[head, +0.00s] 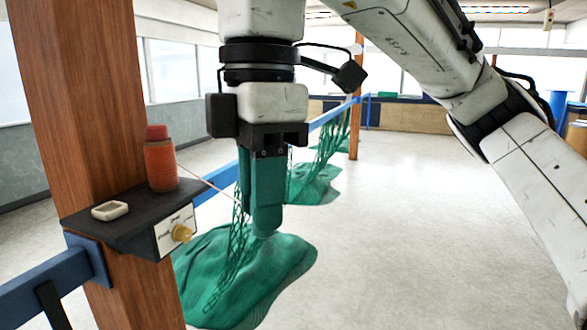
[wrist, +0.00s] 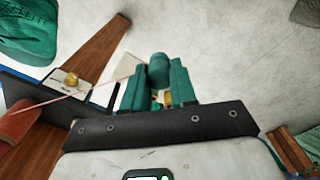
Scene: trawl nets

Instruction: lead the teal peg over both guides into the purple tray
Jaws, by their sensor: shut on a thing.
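My gripper (head: 258,204) points down in front of the green nets, to the right of the wooden post. In the wrist view its two teal fingers are shut on the teal peg (wrist: 159,69), a short cylinder between the tips. A thin pink line runs from the orange spool (head: 161,164) on the dark shelf to the gripper; it also shows in the wrist view (wrist: 72,97). The fingers hide most of the peg in the head view. I see no purple tray, and I cannot make out the two guides for certain.
The dark shelf (head: 128,236) on the post (head: 80,110) holds a small white dish (head: 110,211) and has a yellow knob (head: 181,233) at its front. A blue rail (head: 214,183) runs behind the gripper. Green nets (head: 240,280) lie heaped below. The floor to the right is clear.

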